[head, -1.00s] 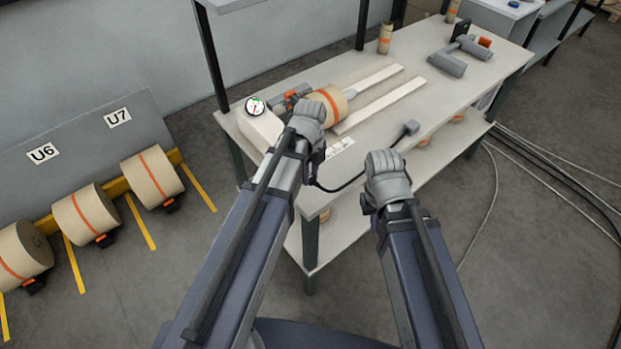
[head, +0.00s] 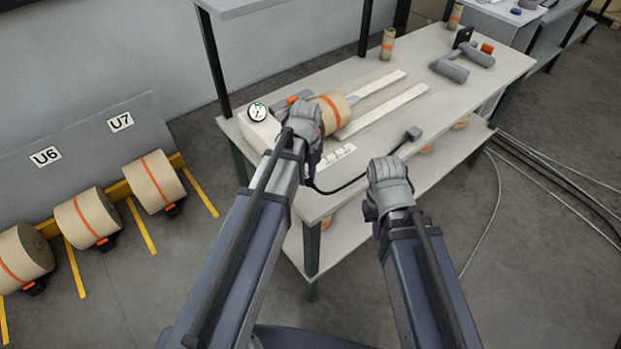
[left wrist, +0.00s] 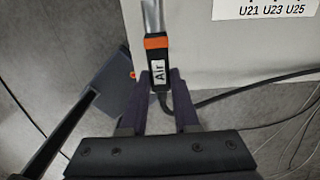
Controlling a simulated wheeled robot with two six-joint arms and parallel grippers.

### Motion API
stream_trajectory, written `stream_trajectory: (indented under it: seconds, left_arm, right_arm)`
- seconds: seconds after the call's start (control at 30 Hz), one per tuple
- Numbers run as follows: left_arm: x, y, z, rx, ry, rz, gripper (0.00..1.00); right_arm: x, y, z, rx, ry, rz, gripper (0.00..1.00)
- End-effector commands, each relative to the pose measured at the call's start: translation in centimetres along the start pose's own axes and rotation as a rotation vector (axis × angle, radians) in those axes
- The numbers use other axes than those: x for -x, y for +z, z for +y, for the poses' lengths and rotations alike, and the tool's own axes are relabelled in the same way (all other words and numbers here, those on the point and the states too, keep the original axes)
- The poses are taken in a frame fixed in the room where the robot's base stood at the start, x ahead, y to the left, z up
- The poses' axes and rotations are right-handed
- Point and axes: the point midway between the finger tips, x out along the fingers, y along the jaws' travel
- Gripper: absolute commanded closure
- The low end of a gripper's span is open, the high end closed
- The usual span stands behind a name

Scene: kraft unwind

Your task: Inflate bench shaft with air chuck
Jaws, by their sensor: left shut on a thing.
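My left gripper (head: 305,135) is at the bench's near left edge, in front of the kraft roll. In the left wrist view its purple fingers (left wrist: 160,92) are shut on the air chuck (left wrist: 156,60), which has an orange band, an "Air" label and a metal stem pointing up over the white bench top. The roll (head: 338,104) has an orange band and lies on the bench; a grey shaft end (head: 357,100) shows at its right. The shaft's left end is partly hidden by my gripper, and I see no clear contact. My right gripper (head: 390,180) is in front of the bench; its fingers cannot be made out.
A round gauge (head: 257,112) sits on a white box (head: 259,131) at the bench's left. Two pale strips (head: 382,110) lie on the bench (head: 455,110).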

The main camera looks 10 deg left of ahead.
Motion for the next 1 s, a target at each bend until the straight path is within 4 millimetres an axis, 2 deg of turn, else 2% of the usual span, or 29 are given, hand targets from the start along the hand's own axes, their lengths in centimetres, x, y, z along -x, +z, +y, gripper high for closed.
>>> stream_trajectory:
  seconds: [0.5, 1.0]
  left_arm:
    - [0.0, 3.2, -0.1, 0.001, 0.000, 0.000, 1.00]
    - [0.0, 3.5, 0.0, 0.000, 0.000, 0.000, 1.00]
  right_arm:
    - [0.0, 0.0, 0.0, 0.000, 0.000, 0.000, 1.00]
    - [0.0, 0.0, 0.0, 0.000, 0.000, 0.000, 1.00]
